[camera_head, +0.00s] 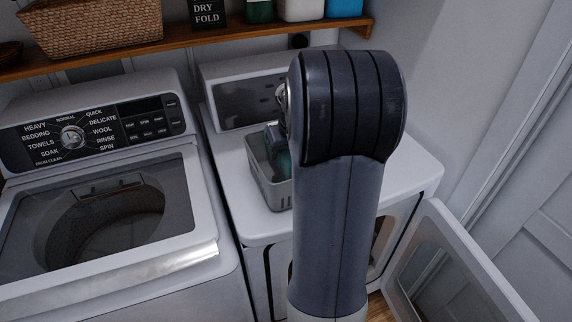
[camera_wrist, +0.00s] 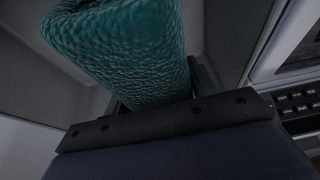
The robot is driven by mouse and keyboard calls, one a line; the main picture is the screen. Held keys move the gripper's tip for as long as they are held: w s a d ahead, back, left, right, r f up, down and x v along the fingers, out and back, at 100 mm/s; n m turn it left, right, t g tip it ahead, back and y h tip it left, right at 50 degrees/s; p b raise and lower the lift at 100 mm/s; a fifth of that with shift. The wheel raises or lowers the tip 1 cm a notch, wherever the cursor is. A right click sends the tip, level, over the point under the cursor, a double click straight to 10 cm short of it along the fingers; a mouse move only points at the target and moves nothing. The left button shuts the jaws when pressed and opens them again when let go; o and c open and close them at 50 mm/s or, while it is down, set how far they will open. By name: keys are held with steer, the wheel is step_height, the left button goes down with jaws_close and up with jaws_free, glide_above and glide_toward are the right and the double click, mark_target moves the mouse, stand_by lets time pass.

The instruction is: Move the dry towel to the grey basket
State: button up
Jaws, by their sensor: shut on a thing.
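The teal towel (camera_wrist: 130,50) is rolled, with a knobbly weave. In the wrist view it fills the upper middle and sits between the two fingers of my gripper (camera_wrist: 155,98), which is shut on it. The grey basket (camera_head: 263,186) stands on top of the dryer in the head view. A small part of the teal towel (camera_head: 283,163) shows at the basket's opening, with a dark part of my gripper (camera_head: 273,132) above it. My arm hides the basket's right side. I cannot tell whether the towel touches the basket floor.
The washer (camera_head: 110,225) with a glazed lid is at left. The dryer top (camera_head: 235,185) is otherwise clear where visible. The dryer door (camera_head: 450,275) hangs open at lower right. A wooden shelf (camera_head: 200,40) above holds a wicker basket (camera_head: 90,27), a sign and several containers.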

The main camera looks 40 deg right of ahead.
steer(key=shift+f, duration=2.9)
steer(key=shift+f, duration=0.15)
steer(key=o, duration=1.2)
steer(key=shift+r+p, duration=0.25)
steer(key=shift+p, duration=0.1)
steer(key=b+v, duration=0.1)
steer(key=v, duration=1.1)
steer(key=shift+f, duration=0.1)
